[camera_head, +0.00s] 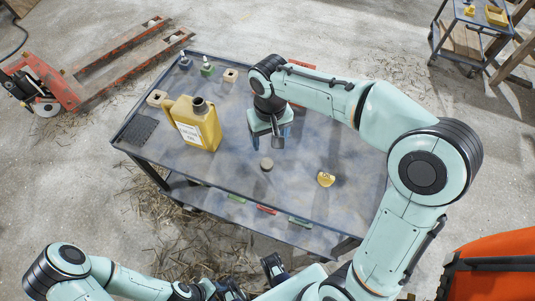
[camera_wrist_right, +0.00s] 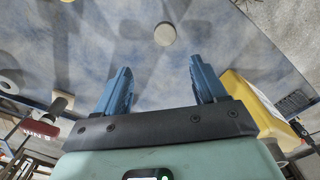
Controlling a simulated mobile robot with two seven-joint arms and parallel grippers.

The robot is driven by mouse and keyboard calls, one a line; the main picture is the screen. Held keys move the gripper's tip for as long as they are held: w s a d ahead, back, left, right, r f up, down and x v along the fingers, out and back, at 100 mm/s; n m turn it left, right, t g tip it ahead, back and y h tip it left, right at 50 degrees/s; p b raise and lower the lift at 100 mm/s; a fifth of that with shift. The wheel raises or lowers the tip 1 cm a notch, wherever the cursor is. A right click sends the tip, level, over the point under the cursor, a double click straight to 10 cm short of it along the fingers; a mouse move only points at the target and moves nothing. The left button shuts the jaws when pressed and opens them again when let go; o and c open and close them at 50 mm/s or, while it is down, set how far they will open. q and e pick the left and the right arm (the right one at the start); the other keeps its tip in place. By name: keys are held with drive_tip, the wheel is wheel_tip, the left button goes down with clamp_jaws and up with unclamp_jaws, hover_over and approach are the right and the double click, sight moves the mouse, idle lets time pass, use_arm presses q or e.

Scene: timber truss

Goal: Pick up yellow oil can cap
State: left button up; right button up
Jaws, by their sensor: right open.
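The yellow oil can (camera_head: 197,125) stands upright on the table with a white label and a dark, uncapped neck. A small round grey-tan disc (camera_head: 266,164), which looks like its cap, lies flat on the tabletop to the right of the can. It also shows in the right wrist view (camera_wrist_right: 165,34), ahead of and between the fingers. My right gripper (camera_head: 270,138) is over the table just behind the disc, apart from it. Its blue fingers (camera_wrist_right: 158,72) are spread and empty. My left arm (camera_head: 70,262) is low at the bottom edge; its finger opening cannot be made out.
A yellow rounded object (camera_head: 325,179) lies to the right on the dark table (camera_head: 225,178). Small bottles and wooden blocks (camera_head: 230,75) sit at the back left. The tabletop around the disc is clear.

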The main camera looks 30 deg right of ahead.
hover_over(266, 162)
drive_tip(key=f, duration=0.4)
drive_tip(key=f+b, duration=0.1)
drive_tip(key=f, duration=0.1)
drive_tip(key=shift+s+d+f, duration=0.15)
drive_tip(key=shift+s+d, duration=0.1)
drive_tip(key=shift+d, duration=0.15)
drive_tip(key=shift+w+a+f, duration=0.1)
drive_tip(key=shift+a+f, duration=0.05)
drive_tip(key=shift+f, duration=1.45)
drive_tip(key=shift+w+a+f, duration=0.1)
drive_tip(key=shift+a+f, duration=0.05)
drive_tip(key=shift+f, duration=1.4)
drive_tip(key=c, duration=1.2)
